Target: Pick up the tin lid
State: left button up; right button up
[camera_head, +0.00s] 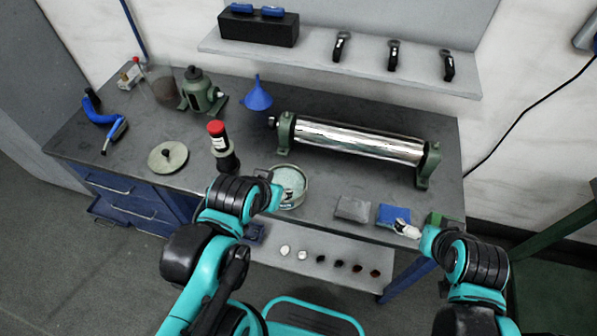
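The tin lid, a round pale grey-green disc (168,157) with a small dark centre, lies flat at the left front of the bench. An open round tin (290,186) with pale green contents stands near the front edge at the middle. My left gripper (267,180) is beside the left of the tin, well to the right of the lid. Its fingers are mostly hidden by my wrist, and I cannot tell if it touches the tin. My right gripper (408,230) is at the front right, by a blue block (392,214). Its opening is unclear.
A red-capped bottle (218,140) stands between lid and tin. A blue bent tool (104,117), green jack (201,92) and blue funnel (257,94) are behind. A shiny roller (358,142) fills the back right. A grey block (352,208) lies at front.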

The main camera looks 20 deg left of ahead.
aim_at(168, 157)
jog(key=u, duration=1.75)
jog(key=l+z, duration=0.15)
jog(key=z, duration=0.2)
jog(key=k+l+z, duration=0.1)
jog(key=z, duration=0.25)
jog(key=j+z, duration=0.15)
jog(key=z, duration=0.3)
jog(key=j+z, duration=0.15)
jog(key=z, duration=0.3)
jog(key=j+z, duration=0.15)
jog(key=j, duration=0.4)
jog(key=k+j+z, duration=0.1)
jog(key=j, duration=0.4)
jog(key=j+z, duration=0.15)
jog(key=j, duration=0.4)
jog(key=k+j+z, duration=0.15)
jog(key=j, duration=0.35)
